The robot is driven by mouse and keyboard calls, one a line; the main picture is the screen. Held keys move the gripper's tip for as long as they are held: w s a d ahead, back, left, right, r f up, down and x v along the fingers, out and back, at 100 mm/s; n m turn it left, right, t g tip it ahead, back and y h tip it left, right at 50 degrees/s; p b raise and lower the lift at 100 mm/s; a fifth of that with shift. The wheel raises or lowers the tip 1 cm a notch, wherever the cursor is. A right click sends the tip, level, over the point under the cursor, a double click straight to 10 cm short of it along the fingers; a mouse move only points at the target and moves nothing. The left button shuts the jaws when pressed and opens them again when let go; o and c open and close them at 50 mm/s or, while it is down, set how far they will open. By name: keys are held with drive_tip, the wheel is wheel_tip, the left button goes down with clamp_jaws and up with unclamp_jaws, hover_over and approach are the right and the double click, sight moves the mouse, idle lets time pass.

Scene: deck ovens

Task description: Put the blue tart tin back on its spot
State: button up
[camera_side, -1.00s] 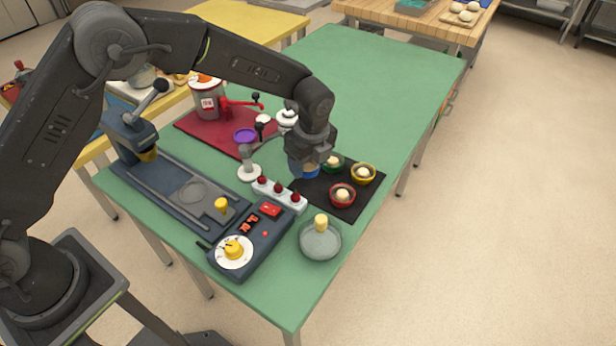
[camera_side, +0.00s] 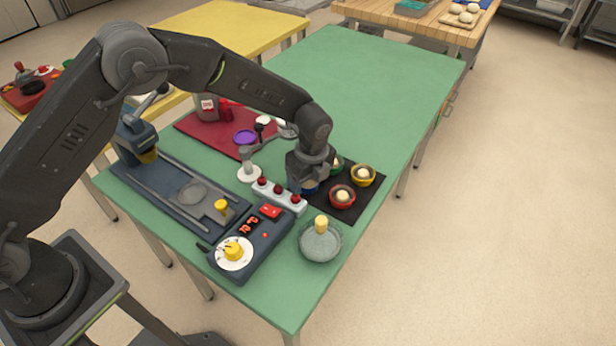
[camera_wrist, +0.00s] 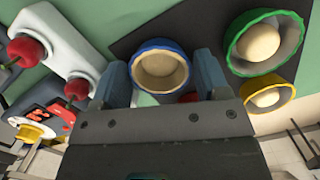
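The blue tart tin (camera_wrist: 137,56) is between the two fingers of my gripper (camera_wrist: 163,82) in the wrist view, with both fingers against its sides. It has a blue rim and a tan inside. In the side view only a sliver of the blue tin (camera_side: 310,189) shows under my gripper (camera_side: 308,181), at the left corner of the dark mat (camera_side: 341,211). I cannot tell whether its base touches the mat. The green tin (camera_wrist: 234,40), yellow tin (camera_side: 363,177) and red tin (camera_side: 342,199), each with a pale ball, are on the mat.
A white bar with red knobs (camera_side: 278,196) stands close left of my gripper. A control box with a dial (camera_side: 252,243) and a glass dome with a yellow knob (camera_side: 320,243) are nearer the front. The far part of the green table (camera_side: 370,80) is clear.

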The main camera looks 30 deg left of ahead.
drive_tip(key=s+a+r+n+t, duration=0.1)
drive_tip(key=s+r+n, duration=0.1)
drive_tip(key=r, duration=0.8)
drive_tip(key=s+a+r+n, duration=0.2)
drive_tip(key=r, duration=0.7)
drive_tip(key=s+a+r+n+t+h, duration=0.1)
drive_tip(key=s+a+r+n, duration=0.4)
drive_tip(key=s+r+n, duration=0.15)
drive_tip(key=s+a+n+t, duration=0.1)
drive_tip(key=s+a+n, duration=0.2)
drive_tip(key=s, duration=0.6)
drive_tip(key=s+a+r+n+t, duration=0.1)
drive_tip(key=s+a+n+t, duration=0.1)
drive_tip(key=s+n, duration=0.6)
drive_tip(key=shift+s+a, duration=0.4)
drive_tip(key=shift+s, duration=0.3)
drive_tip(key=shift+r, duration=0.1)
